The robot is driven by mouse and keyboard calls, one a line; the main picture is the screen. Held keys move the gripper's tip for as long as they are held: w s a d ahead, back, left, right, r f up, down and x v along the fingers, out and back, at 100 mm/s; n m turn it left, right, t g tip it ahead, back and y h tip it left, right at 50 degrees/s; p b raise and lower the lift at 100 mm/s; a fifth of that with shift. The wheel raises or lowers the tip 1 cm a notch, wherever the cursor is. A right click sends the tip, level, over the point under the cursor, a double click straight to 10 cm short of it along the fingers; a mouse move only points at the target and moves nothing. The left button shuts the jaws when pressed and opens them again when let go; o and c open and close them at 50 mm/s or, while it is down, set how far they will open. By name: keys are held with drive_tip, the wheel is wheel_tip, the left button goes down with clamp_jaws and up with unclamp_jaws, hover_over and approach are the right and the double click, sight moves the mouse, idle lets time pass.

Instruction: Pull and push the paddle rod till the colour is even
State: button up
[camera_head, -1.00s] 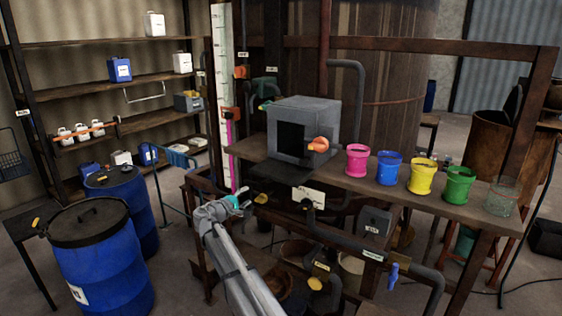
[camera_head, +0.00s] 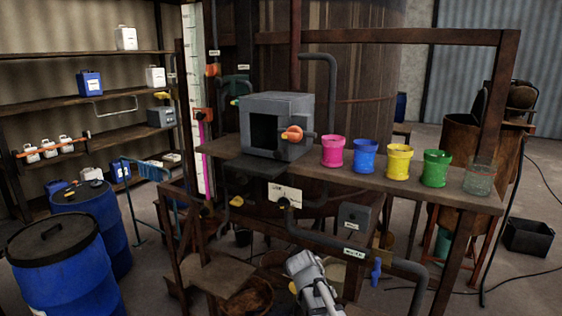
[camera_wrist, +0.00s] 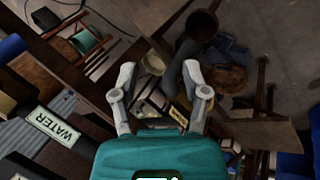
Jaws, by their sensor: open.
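No part stands out for certain as the paddle rod in either view. The large wooden vat (camera_head: 365,115) stands behind the bench in the head view. A grey box (camera_head: 283,105) with a dark opening sits on the bench, with an orange knob (camera_head: 292,134) on its right front. My arm reaches up from the lower middle of the head view, below the bench, and its gripper cannot be made out there. In the wrist view my gripper (camera_wrist: 159,76) is open, its two grey fingers apart, with nothing visibly held.
Pink (camera_head: 333,150), blue (camera_head: 363,158), yellow and green pots and a clear jar (camera_head: 479,177) line the bench (camera_head: 320,172). Dark pipes and a blue-handled valve (camera_head: 376,270) hang below. Blue drums (camera_head: 60,270) stand at left. A WATER sign (camera_wrist: 57,128) shows in the wrist view.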

drive_tip(key=s+d+f+m+g+y+b, duration=0.1)
drive_tip(key=s+f+y, duration=0.1)
drive_tip(key=s, duration=0.4)
drive_tip(key=s+d+f+m+g+y+b, duration=0.1)
drive_tip(key=s+d+f+m+y, duration=0.1)
drive_tip(key=s, duration=0.5)
drive_tip(key=shift+s+d+f+g+y+b, duration=0.2)
drive_tip(key=shift+f+g+y+b, duration=0.15)
drive_tip(key=shift+f+y, duration=0.4)
drive_tip(key=shift+f, duration=0.1)
idle(0.4)
